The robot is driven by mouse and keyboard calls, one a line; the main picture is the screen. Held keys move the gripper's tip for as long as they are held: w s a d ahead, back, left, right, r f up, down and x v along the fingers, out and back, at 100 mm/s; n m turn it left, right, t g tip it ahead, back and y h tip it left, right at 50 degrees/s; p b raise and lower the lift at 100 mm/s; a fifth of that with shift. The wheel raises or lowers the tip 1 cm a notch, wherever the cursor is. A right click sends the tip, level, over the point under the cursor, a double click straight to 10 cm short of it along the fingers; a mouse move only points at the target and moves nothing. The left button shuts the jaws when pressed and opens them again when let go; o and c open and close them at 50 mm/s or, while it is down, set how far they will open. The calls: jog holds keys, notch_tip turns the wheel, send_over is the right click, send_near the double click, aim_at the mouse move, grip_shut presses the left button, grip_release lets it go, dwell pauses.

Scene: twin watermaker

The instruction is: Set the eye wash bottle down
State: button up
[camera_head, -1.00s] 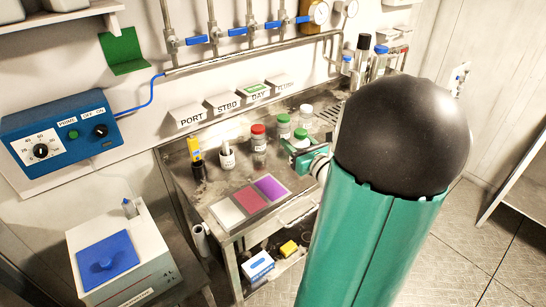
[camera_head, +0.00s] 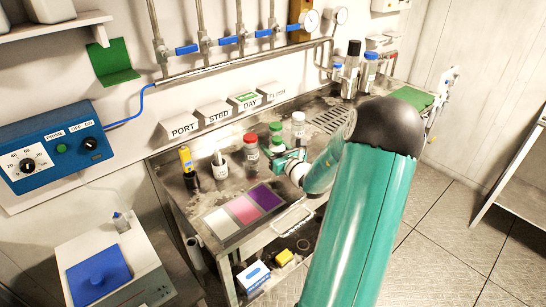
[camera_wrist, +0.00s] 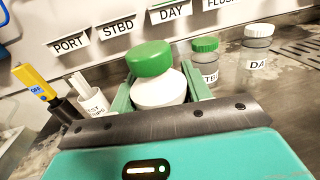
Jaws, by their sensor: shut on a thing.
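The eye wash bottle is white with a green cap; in the wrist view the bottle (camera_wrist: 157,92) stands roughly upright between the two green fingers of my gripper (camera_wrist: 158,95), which is shut on it. In the head view my gripper (camera_head: 287,160) is over the bench, just right of the red-capped bottle. There the held bottle's green cap (camera_head: 278,145) shows, but its body is mostly hidden by the gripper. Its base is hidden in both views, so I cannot tell whether it touches the metal bench (camera_head: 215,190).
A red-capped bottle (camera_head: 251,157), another green-capped bottle (camera_wrist: 206,62) and a white-capped bottle (camera_wrist: 257,48) stand close by. A cup of strips (camera_head: 219,167) and a yellow tester (camera_head: 187,166) stand left. White, pink and purple pads (camera_head: 243,209) lie in front. Taller bottles stand back right.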

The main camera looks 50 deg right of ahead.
jog(key=shift+w+d+f, duration=0.25)
jog(key=shift+w+f, duration=0.4)
jog(key=shift+f, duration=1.65)
jog(key=shift+f, duration=0.15)
jog(key=o, duration=1.1)
